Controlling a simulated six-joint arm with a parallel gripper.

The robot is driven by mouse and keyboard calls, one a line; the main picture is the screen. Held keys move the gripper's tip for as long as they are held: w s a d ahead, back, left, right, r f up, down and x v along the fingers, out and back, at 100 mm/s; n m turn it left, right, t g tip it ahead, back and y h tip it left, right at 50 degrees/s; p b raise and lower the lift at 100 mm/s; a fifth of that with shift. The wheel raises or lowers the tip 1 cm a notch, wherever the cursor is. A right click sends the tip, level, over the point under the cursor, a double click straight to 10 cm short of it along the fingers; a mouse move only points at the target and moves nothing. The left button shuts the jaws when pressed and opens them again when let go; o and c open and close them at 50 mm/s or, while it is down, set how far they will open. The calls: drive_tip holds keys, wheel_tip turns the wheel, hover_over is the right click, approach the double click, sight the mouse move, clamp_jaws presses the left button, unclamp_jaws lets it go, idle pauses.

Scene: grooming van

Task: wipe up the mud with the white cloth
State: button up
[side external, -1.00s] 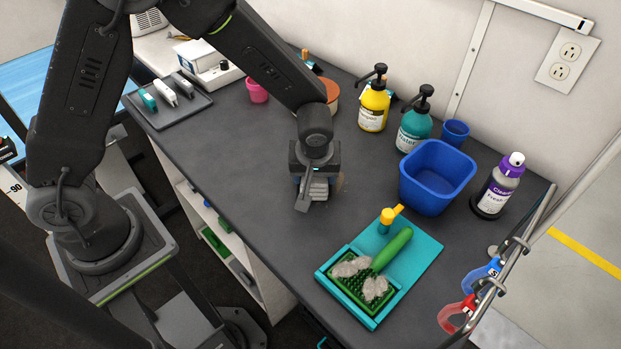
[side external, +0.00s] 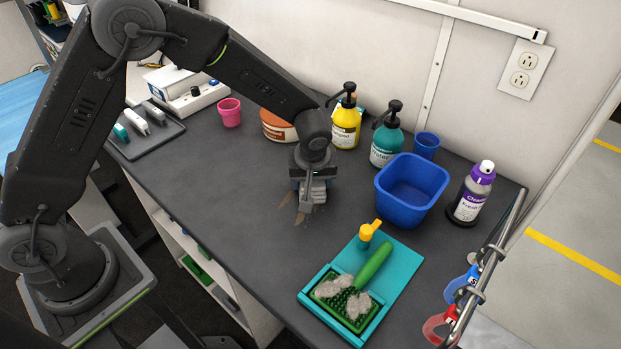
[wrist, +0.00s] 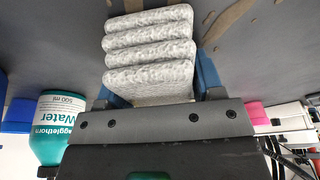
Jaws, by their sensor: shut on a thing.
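My gripper (side external: 311,184) is low over the dark counter (side external: 238,178), shut on the white cloth (side external: 318,193). In the wrist view the cloth (wrist: 150,48) is a folded, grey-white stack between my blue fingers. Brown mud streaks (side external: 287,200) lie on the counter just left of the gripper in the side view. In the wrist view mud (wrist: 228,22) shows as a curved smear to the right of the cloth, with another bit beyond its far edge. The cloth and gripper hide part of the counter, and I cannot tell whether the cloth touches it.
A blue bin (side external: 411,192) stands to the right, near teal (side external: 386,147) and yellow (side external: 346,128) pump bottles and a purple-capped bottle (side external: 470,195). A teal tray with a green brush (side external: 374,263) lies in front.

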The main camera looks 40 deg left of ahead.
sight(290, 211)
drive_tip(key=s, duration=0.3)
drive_tip(key=shift+s, duration=2.9)
wheel_tip(290, 211, up, 8)
drive_tip(key=shift+d+f, duration=0.25)
drive_tip(key=shift+f, duration=0.75)
drive_tip(key=shift+d+f, duration=0.2)
drive_tip(key=shift+f, duration=0.8)
drive_tip(key=shift+d+f, duration=0.25)
drive_tip(key=shift+f, duration=0.75)
drive_tip(key=shift+f, duration=1)
